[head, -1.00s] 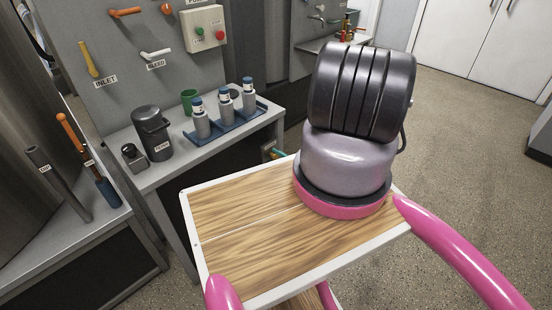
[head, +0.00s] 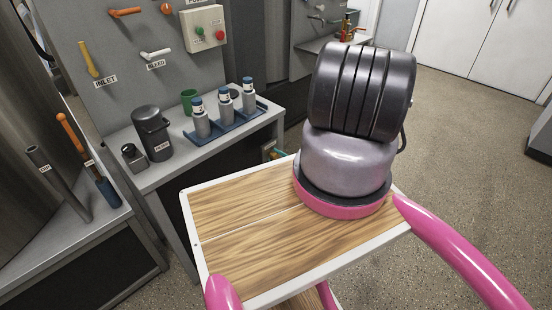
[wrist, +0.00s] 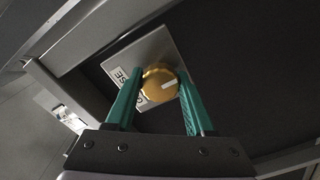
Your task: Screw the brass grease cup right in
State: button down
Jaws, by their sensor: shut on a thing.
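The brass grease cup (wrist: 159,86) shows in the wrist view as a round golden cap with a pale mark on its face. It sits on a light metal plate (wrist: 127,57) that carries partly hidden lettering. My gripper (wrist: 158,92) has two green fingers, one on each side of the cup, and is shut on it. How deep the cup sits in its thread cannot be seen.
The grey bench (head: 160,174) holds a dark flask (head: 152,133), a green cup (head: 188,101) and a blue tray (head: 232,125) with several bottles. Yellow, orange and white handles hang on the panel above. A dark panel (wrist: 220,50) surrounds the plate. Open floor lies at right.

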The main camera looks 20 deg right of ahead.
jog(key=shift+c, duration=1.3)
grip_release()
jog(key=v, duration=1)
jog(key=shift+s, duration=0.4)
jog(key=shift+d, duration=0.2)
jog(key=shift+r, duration=0.1)
